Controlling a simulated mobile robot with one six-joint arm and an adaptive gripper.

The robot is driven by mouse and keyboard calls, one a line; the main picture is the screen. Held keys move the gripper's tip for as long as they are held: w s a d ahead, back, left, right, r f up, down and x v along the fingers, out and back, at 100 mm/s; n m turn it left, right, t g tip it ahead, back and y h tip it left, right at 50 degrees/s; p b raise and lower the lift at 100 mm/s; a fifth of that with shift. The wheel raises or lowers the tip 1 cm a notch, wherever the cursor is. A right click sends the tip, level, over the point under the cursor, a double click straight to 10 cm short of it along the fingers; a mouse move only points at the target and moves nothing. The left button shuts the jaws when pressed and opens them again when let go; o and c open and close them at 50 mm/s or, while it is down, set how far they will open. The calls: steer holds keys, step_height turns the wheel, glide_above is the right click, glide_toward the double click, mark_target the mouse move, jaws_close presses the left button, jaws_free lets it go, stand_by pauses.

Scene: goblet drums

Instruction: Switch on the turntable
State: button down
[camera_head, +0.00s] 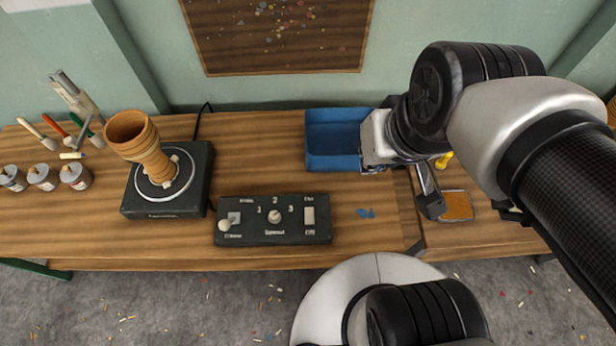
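The turntable (142,208) is a dark square box with a round plate, left of centre on the bench. A tan goblet drum (150,157) stands on its plate, tilted to the left. The switch's small labels are hard to read. My gripper (470,209) is right of the control box, apart from it. Its fingers look spread and empty; my arm partly hides them.
A blue bin (333,156) stands behind the control box. An orange-topped block (457,206) lies near my gripper. Several paint cans (76,176) and brushes are at far left. A black cable (201,118) runs behind the turntable. The bench front before the control box is clear.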

steer(key=w+a+f+g+y+p, duration=0.1)
steer(key=w+a+f, duration=0.4)
steer(key=w+f, duration=0.15)
steer(key=g+p, duration=0.1)
glide_above(309, 208)
step_height(309, 208, down, 8)
steer(key=shift+m+g+h, duration=0.3)
steer(key=shift+g+h, duration=0.1)
steer(key=shift+h, duration=0.4)
step_height(309, 208, down, 29)
steer(key=b, duration=0.6)
steer(key=shift+f+b, duration=0.15)
steer(key=shift+b, duration=0.15)
steer(key=shift+w+f+b, duration=0.2)
steer(key=shift+f+b, duration=0.15)
steer(key=shift+f, duration=0.4)
